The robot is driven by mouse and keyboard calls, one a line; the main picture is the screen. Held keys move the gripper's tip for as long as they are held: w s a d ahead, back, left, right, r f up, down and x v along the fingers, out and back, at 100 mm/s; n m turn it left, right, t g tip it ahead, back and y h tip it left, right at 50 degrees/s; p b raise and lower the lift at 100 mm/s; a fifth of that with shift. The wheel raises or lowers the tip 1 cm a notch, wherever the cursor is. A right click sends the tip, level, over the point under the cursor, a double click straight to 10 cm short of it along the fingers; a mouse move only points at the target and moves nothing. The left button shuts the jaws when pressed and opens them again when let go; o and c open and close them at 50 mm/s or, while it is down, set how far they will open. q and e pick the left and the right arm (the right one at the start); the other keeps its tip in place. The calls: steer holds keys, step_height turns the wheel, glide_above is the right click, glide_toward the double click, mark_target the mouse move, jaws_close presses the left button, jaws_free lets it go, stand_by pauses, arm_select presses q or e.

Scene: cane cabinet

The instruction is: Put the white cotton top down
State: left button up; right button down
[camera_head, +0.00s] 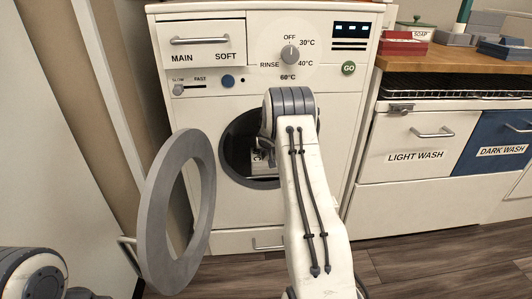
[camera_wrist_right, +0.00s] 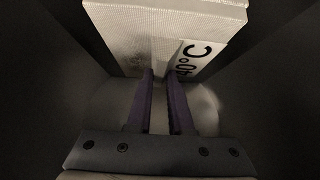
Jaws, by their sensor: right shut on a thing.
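A white, woven-textured block with a "40°C" label, which I take as the white cotton top (camera_wrist_right: 130,35), fills the top of the right wrist view. My right gripper (camera_wrist_right: 161,80) is shut on it, with the two dark purple fingers close together at its near side. In the head view my right arm reaches into the round opening of the washing machine (camera_head: 225,105), and part of a pale labelled block (camera_head: 258,168) shows inside the dark drum. My left gripper is not in view.
The round grey washer door (camera_head: 152,225) stands open at the left of the opening. To the right are the light wash drawer (camera_head: 410,150), the dark wash drawer (camera_head: 495,135) and a wooden counter (camera_head: 440,58) with boxes. Wooden floor lies in front.

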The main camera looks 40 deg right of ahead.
steer(key=shift+r, duration=0.15)
steer(key=c, duration=0.8)
jaws_free()
steer(key=shift+f, duration=0.2)
